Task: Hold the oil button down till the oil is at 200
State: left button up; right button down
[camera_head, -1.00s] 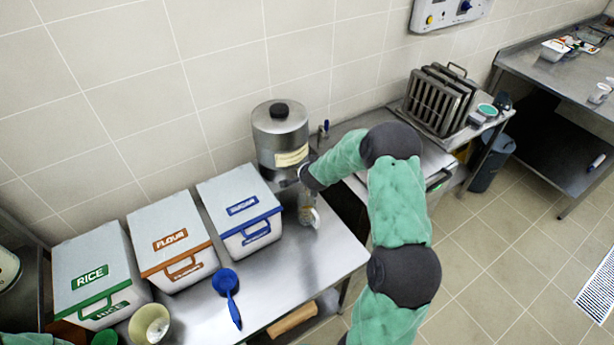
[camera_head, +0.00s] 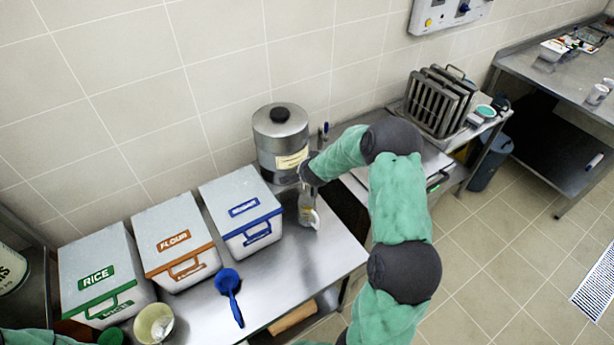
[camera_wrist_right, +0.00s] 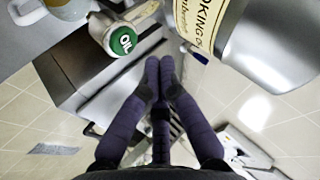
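The steel oil dispenser (camera_head: 281,128) with a cream label stands against the wall at the back of the steel table. It also shows in the right wrist view (camera_wrist_right: 275,50). Its round green button marked OIL (camera_wrist_right: 123,40) sits on the dispenser's tap. A clear jug (camera_head: 308,212) stands in front of the dispenser; its oil level cannot be read. My right gripper (camera_wrist_right: 160,64) has its fingertips together with nothing between them. The tips are to the right of and below the button in the wrist view, apart from it. In the head view my right wrist hides the tap. My left gripper is out of view.
Lidded bins of rice (camera_head: 100,270), flour (camera_head: 172,240) and a blue-labelled one (camera_head: 242,208) stand left of the jug. A blue scoop (camera_head: 229,292) and a pale bowl (camera_head: 153,323) lie in front. A rack of fryer baskets (camera_head: 440,98) stands right.

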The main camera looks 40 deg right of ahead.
jog(key=shift+r+p, duration=1.2)
jog(key=shift+r, duration=0.45)
jog(key=shift+f, duration=0.1)
